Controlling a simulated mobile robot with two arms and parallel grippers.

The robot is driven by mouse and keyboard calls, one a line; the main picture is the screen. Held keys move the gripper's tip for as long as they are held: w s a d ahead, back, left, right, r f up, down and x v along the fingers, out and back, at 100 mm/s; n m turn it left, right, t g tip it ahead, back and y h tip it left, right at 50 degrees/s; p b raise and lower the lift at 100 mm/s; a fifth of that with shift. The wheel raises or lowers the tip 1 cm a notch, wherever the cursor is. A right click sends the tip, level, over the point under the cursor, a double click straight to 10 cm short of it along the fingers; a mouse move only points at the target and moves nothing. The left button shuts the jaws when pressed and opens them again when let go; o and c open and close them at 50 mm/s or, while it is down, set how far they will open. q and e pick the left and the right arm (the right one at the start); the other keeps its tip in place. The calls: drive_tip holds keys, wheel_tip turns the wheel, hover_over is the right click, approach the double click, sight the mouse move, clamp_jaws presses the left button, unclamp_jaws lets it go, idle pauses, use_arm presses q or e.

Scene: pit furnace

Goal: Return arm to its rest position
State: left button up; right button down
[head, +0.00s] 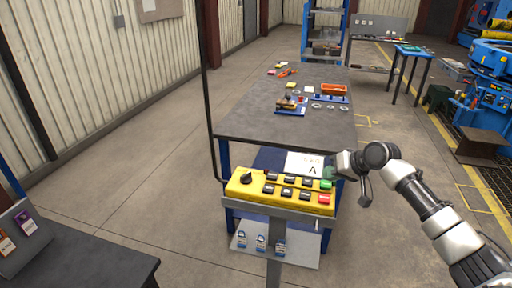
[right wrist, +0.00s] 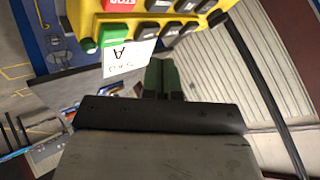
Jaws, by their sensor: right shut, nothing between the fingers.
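My right arm (head: 430,205) reaches in from the right edge of the head view, bent at the wrist. My right gripper (head: 329,173) is at the right end of the yellow control panel, by the white card. In the right wrist view the green fingers of the right gripper (right wrist: 163,78) are together and hold nothing. They point toward the yellow panel and sit beside the white card; I cannot tell whether they touch anything. My left gripper and arm are not in view.
The yellow control panel (head: 246,190) has a black knob, several dark buttons, a green and a red button. Behind it stands a grey worktable (head: 245,117) with small parts. Padlocks hang on a plate below. A dark bench (head: 90,268) is at lower left.

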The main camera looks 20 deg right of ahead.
drive_tip(key=s+a+f+n+g+h, duration=0.1)
drive_tip(key=s+a+f+n+g, duration=0.3)
drive_tip(key=s+a+f, duration=1.15)
drive_tip(key=s+a+h, duration=0.2)
drive_tip(key=s+h, duration=0.2)
drive_tip(key=s, duration=1.7)
wheel_tip(320, 180, down, 24)
drive_tip(key=g, duration=0.1)
drive_tip(key=s+d+f+g, duration=0.1)
drive_tip(key=s+d+f, duration=0.1)
drive_tip(key=s+f, duration=1.5)
drive_tip(key=shift+d+n+g, duration=0.3)
drive_tip(key=shift+d, duration=0.1)
